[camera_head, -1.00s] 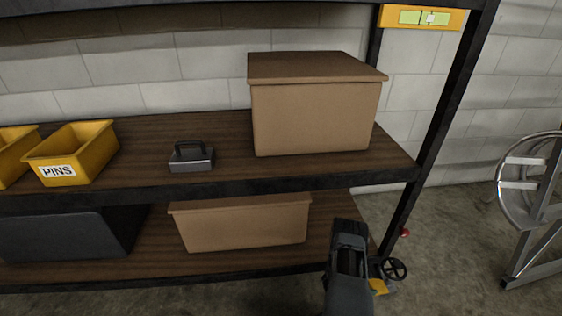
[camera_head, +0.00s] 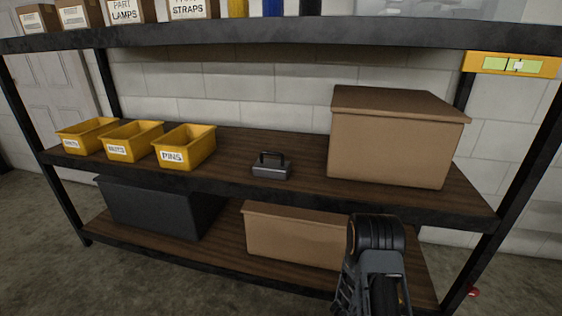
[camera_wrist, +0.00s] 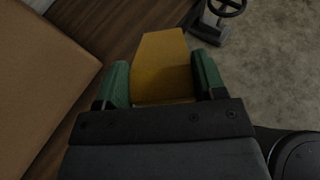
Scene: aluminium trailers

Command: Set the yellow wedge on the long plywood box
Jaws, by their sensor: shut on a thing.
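The yellow wedge (camera_wrist: 163,82) is between the green fingers of my gripper (camera_wrist: 162,66) in the wrist view, and my gripper is shut on it. A long, low brown box (camera_head: 292,234) stands on the lower shelf in the head view; it looks like the long plywood box. My arm covers its right end. In the wrist view, a brown box surface (camera_wrist: 40,75) lies left of the wedge, apart from it. In the head view my arm hides the gripper and most or all of the wedge.
A larger brown box (camera_head: 391,140) stands on the upper shelf (camera_head: 310,180), with a small grey handled block (camera_head: 271,167) and yellow bins (camera_head: 186,150). A black bin (camera_head: 163,208) is left of the long box. A dark rack post (camera_head: 502,215) stands at right.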

